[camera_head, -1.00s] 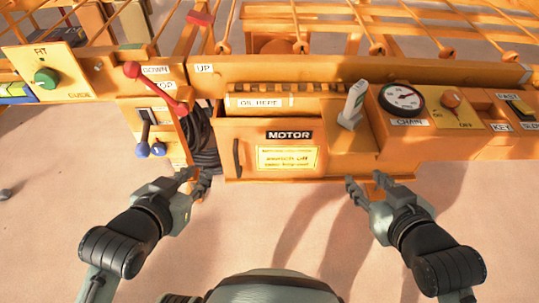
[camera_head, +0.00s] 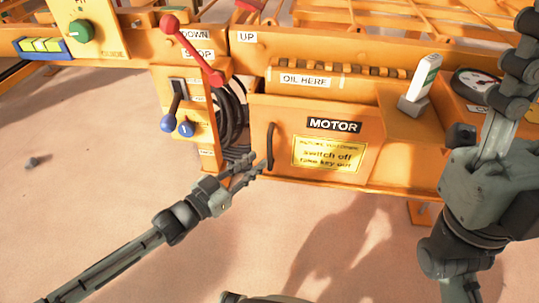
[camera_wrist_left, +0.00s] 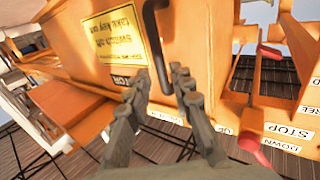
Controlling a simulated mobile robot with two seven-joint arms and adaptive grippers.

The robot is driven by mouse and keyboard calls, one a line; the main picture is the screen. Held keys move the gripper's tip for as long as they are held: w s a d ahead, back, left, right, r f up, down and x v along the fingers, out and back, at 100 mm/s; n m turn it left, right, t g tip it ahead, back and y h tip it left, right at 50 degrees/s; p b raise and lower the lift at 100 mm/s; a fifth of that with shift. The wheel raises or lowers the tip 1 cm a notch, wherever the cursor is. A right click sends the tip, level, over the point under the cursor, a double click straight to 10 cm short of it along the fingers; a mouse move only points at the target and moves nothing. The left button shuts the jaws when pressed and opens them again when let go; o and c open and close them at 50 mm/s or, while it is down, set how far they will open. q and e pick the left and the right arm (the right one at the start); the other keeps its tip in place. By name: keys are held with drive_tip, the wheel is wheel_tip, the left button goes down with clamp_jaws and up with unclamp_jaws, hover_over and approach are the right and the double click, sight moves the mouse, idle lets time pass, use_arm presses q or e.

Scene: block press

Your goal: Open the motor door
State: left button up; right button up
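The motor door (camera_head: 390,157) is an orange panel labelled MOTOR with a yellow sign, on the front of the orange machine. It looks closed. Its dark upright handle (camera_head: 270,146) is near the door's left edge. My left gripper (camera_head: 254,172) is by the handle's lower end, just left of it. In the left wrist view the left gripper (camera_wrist_left: 157,80) has its fingers apart, with the handle (camera_wrist_left: 152,35) reaching between the fingertips; contact cannot be told. My right arm (camera_head: 485,190) is raised close to the camera at the right; its finger state is unclear.
A red-knobbed lever (camera_head: 195,52) and blue-knobbed levers (camera_head: 177,115) stand left of the door, with black hoses (camera_head: 232,120) between. A white oil bottle (camera_head: 423,78) stands on a ledge above the door's right side. The floor in front is open.

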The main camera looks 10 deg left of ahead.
sight(269, 170)
use_arm(q)
drive_tip(key=b+x, duration=0.1)
drive_tip(key=x, duration=0.5)
drive_tip(key=shift+w, duration=0.1)
drive_tip(key=shift+c, duration=0.3)
clamp_jaws()
